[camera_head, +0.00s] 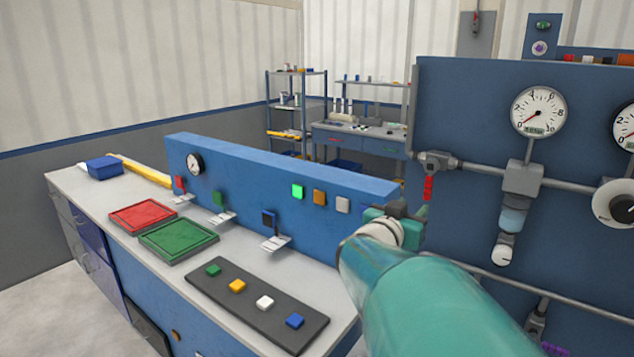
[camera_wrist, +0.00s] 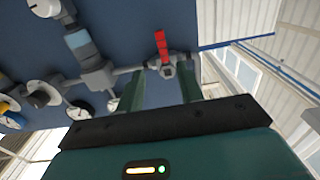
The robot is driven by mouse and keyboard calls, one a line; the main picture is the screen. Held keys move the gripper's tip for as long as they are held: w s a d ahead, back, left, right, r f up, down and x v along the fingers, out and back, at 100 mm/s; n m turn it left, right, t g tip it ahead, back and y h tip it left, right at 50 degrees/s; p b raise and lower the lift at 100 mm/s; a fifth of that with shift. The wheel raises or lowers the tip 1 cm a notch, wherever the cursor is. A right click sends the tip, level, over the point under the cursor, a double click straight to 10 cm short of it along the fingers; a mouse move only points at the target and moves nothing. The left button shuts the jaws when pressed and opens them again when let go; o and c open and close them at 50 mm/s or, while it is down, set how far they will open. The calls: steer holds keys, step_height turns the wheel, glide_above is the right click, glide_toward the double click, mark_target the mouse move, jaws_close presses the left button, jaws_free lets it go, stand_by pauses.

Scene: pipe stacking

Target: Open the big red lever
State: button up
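A red lever (camera_head: 429,187) hangs straight down from a grey valve (camera_head: 436,160) at the left end of the pipe on the blue panel. In the wrist view, which is turned over, the red lever (camera_wrist: 160,44) points up from the valve. My gripper (camera_head: 408,208) is just left of and below the lever in the head view, partly hidden by my arm. In the wrist view my gripper (camera_wrist: 161,76) is open and empty. Its two green fingers stand apart, with the valve seen between and beyond their tips. I see no contact with the lever.
The blue pipe panel (camera_head: 455,95) carries gauges (camera_head: 539,111), pipes and other valves to the right. A workbench (camera_head: 75,180) at the left holds a red tray (camera_head: 142,215), a green tray (camera_head: 179,240), small levers and coloured buttons. Its blue back wall (camera_head: 260,165) ends near my gripper.

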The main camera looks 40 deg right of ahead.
mark_target(427, 190)
steer(key=d, duration=0.4)
steer(key=w+d, duration=0.1)
steer(key=d, duration=0.3)
steer(key=w+d, duration=0.1)
steer(key=d, duration=0.3)
steer(key=shift+w+d, duration=0.15)
steer(key=shift+d, duration=0.25)
jaws_close()
